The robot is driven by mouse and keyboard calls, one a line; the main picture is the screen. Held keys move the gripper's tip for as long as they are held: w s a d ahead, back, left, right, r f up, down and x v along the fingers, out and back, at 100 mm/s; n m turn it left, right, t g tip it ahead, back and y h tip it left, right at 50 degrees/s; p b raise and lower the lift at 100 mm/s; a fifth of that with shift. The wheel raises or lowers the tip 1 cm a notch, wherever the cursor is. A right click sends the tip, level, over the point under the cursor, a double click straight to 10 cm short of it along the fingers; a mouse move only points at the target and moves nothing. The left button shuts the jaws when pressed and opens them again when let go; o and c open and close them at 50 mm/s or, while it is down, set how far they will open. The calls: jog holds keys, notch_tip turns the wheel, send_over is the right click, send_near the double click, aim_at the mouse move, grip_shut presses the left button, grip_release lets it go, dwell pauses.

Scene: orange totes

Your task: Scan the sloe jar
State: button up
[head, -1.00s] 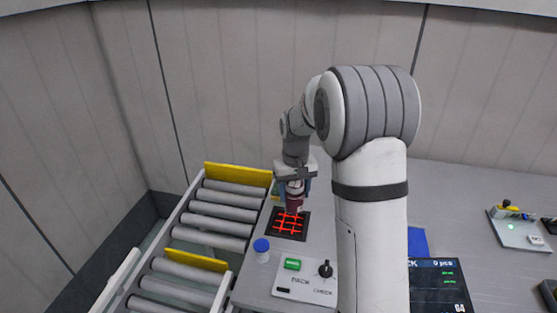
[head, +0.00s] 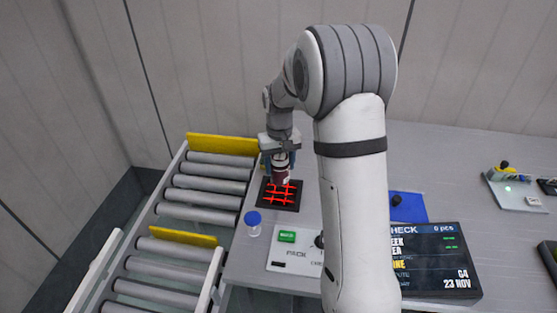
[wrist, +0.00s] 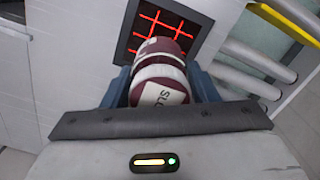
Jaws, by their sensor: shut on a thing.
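The sloe jar (wrist: 160,75) is dark red with a pale label that shows the letters "SLO" in the wrist view. My gripper (head: 281,166) is shut on the jar (head: 280,174) and holds it over the scanner window (head: 270,197), a dark square with a glowing red grid. In the wrist view the scanner (wrist: 138,30) shows just beyond the jar's far end. I cannot tell whether the jar touches it.
A blue-lidded jar (head: 253,223) stands left of a panel with a green button (head: 287,236). A roller conveyor (head: 205,210) runs along the left. A display (head: 436,262) reading "0 pcs" and a blue mat (head: 409,207) are at right.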

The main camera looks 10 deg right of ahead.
notch_tip(320, 180, down, 2)
jog(key=shift+b, duration=0.35)
jog(key=shift+w, duration=0.1)
jog(key=shift+r, duration=0.1)
jog(key=shift+r+p, duration=1.55)
jog(key=shift+r, duration=0.7)
